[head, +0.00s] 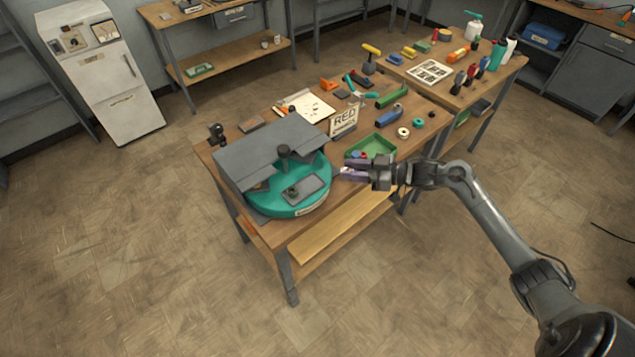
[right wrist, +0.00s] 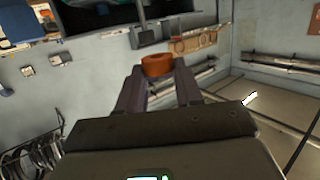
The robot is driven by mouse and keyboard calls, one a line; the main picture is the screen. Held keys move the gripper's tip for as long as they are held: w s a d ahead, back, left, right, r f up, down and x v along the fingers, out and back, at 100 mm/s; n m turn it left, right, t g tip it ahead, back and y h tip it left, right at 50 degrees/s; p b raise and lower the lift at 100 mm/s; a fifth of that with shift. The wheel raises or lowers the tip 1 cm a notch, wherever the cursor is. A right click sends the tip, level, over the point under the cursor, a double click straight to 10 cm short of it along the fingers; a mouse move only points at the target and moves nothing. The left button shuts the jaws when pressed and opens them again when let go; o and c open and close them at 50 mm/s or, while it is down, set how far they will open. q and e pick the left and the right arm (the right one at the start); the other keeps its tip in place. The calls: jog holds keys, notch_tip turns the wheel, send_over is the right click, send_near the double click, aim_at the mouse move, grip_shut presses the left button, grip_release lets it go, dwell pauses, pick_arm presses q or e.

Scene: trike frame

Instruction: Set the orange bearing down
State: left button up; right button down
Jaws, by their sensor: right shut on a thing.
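The orange bearing (right wrist: 157,65) is a short ring held between the two fingertips of my right gripper (right wrist: 158,78) in the right wrist view. In the head view my right gripper (head: 352,173) reaches in from the right, beside the teal round fixture (head: 318,185) and near the green tray (head: 383,148). The bearing is too small or hidden there to make out clearly. My left gripper is not in view.
A grey block-like housing (head: 270,150) covers part of the fixture. A cream ring (head: 403,133) and a teal ring (head: 418,123) lie to the right. The front wooden strip (head: 340,225) is bare.

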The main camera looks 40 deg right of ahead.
jog(key=b, duration=0.2)
send_over(319, 185)
notch_tip(319, 185, down, 6)
jog(key=shift+f+b, duration=0.35)
jog(key=shift+f, duration=1.05)
jog(key=shift+a+f, duration=0.1)
jog(key=shift+f, duration=0.3)
jog(key=shift+f, duration=0.25)
jog(key=c, duration=0.8)
grip_release()
jog(key=shift+o, duration=0.2)
